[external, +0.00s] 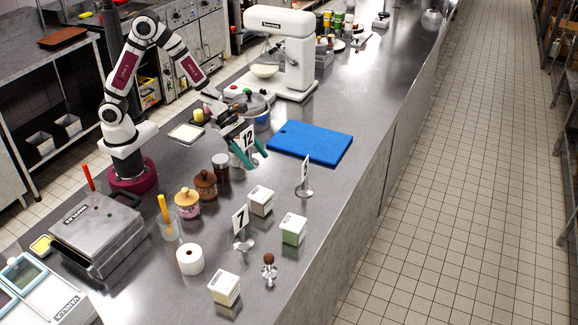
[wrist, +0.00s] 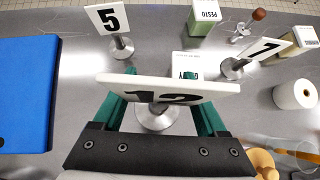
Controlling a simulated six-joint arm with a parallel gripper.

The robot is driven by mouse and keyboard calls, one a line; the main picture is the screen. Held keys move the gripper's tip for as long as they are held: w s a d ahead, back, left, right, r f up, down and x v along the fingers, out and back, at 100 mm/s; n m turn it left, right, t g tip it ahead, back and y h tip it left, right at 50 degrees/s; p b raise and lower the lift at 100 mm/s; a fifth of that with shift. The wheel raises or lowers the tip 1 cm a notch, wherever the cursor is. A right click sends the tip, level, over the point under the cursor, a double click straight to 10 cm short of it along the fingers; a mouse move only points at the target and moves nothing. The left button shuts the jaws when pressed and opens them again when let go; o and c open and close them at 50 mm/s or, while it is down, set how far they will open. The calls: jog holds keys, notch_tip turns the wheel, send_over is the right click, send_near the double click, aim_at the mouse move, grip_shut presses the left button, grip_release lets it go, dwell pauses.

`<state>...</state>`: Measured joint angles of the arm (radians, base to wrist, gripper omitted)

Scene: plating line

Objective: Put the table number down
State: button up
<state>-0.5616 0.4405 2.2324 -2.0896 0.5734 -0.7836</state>
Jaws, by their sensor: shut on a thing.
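The white table number 12 (external: 247,138) is between the teal fingers of my gripper (external: 249,158), left of the blue board. In the wrist view the sign (wrist: 168,88) spans the space between the fingers, seen from above, with its round metal base (wrist: 157,117) below. My gripper is shut on it. I cannot tell whether the base touches the counter. Table number 7 (external: 240,218) and table number 5 (external: 305,172) stand on the counter nearer the camera; both also show in the wrist view, 5 (wrist: 108,18) and 7 (wrist: 262,50).
A blue cutting board (external: 312,143) lies right of my gripper. A dark jar (external: 221,167) and wooden-lidded jars (external: 205,184) stand to its left. White labelled boxes (external: 260,200), a green one (external: 293,230), and a paper roll (external: 190,258) stand nearer.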

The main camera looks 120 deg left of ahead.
jog(key=w+d+r+n+g+y, duration=0.1)
jog(key=d+r+n+y, duration=0.3)
jog(key=r, duration=0.5)
jog(key=w+d+r+n+y, duration=0.1)
jog(key=d+r+n+y, duration=0.1)
jog(key=d+r+n, duration=0.5)
jog(key=w+a+g+y, duration=0.1)
jog(key=w+a+g, duration=0.1)
jog(key=w+a, duration=0.55)
jog(key=n+g+y, duration=0.2)
jog(key=n+g, duration=0.1)
jog(key=n, duration=0.1)
send_over(322, 137)
jog(key=f, duration=2)
jog(key=shift+d+f, duration=0.3)
jog(key=shift+d, duration=0.1)
jog(key=f, duration=0.4)
jog(key=shift+s+a+f, duration=0.1)
jog(key=shift+a+f, duration=0.15)
jog(key=shift+a, duration=0.15)
